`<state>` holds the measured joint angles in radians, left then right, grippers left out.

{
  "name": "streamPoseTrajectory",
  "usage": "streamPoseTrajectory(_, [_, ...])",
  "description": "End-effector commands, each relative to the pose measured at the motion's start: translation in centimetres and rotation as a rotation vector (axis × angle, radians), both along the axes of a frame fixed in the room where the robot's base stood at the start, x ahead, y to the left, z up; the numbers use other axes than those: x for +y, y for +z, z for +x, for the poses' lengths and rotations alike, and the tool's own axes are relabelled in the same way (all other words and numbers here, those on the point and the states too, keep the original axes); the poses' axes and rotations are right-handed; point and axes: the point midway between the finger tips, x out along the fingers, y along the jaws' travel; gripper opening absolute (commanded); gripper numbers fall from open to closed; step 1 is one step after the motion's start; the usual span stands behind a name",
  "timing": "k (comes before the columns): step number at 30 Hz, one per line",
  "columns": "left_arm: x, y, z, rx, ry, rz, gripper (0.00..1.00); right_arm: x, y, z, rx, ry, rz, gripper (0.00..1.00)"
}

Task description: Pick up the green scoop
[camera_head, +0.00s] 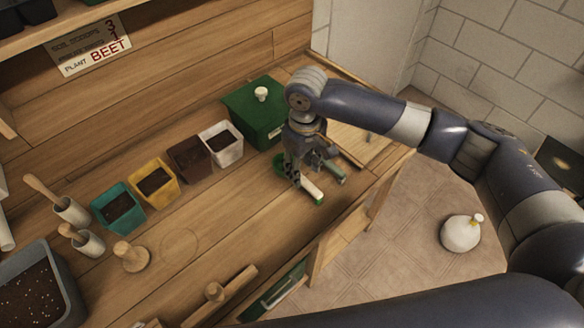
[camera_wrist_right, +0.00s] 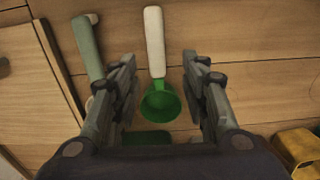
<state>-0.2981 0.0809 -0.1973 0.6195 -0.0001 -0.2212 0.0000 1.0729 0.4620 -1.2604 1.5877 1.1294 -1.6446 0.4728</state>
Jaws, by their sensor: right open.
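The green scoop lies on the wooden bench, with a green bowl and a white handle (camera_head: 312,190). In the right wrist view the scoop (camera_wrist_right: 160,98) lies between my right gripper's two fingers, with its white handle reaching up past the fingertips. My right gripper (camera_head: 313,172) is open over the scoop in the head view and hides part of it. The fingers (camera_wrist_right: 160,60) stand apart on either side of the scoop, and I see no contact. My left gripper is not in view.
A grey-green handled tool (camera_wrist_right: 88,45) lies close beside the scoop. A green box with a white knob (camera_head: 255,112) stands behind. Teal (camera_head: 118,207), yellow (camera_head: 155,183), brown (camera_head: 189,159) and white (camera_head: 222,143) pots line the bench to the left. The bench's front edge is near.

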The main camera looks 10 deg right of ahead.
Motion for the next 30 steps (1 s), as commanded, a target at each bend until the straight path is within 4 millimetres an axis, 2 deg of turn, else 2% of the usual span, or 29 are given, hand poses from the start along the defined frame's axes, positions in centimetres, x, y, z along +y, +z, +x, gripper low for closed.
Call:
streamPoseTrajectory(3, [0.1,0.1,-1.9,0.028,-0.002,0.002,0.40,0.0,-0.9,0.0,0.001,0.001,0.001,0.42])
streamPoseTrajectory(6, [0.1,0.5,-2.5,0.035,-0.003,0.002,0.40,-0.1,-1.6,-0.1,0.002,0.001,-0.001,0.42])
streamPoseTrajectory(10, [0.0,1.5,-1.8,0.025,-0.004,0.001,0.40,-0.6,-3.3,-0.2,0.002,-0.001,-0.002,0.42])
streamPoseTrajectory(13, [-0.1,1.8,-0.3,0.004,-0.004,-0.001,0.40,-0.6,-5.0,-0.3,0.002,0.000,0.000,0.42])
streamPoseTrajectory(17, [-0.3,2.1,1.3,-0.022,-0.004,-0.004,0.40,-0.6,-6.1,-0.2,0.000,0.002,0.000,0.42])
streamPoseTrajectory(24, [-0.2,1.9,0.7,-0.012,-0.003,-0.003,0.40,-0.6,-6.3,-0.2,-0.001,0.002,0.001,0.42])
streamPoseTrajectory(30, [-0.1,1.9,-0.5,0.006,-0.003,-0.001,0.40,-0.6,-6.3,-0.2,-0.001,0.002,0.001,0.00])
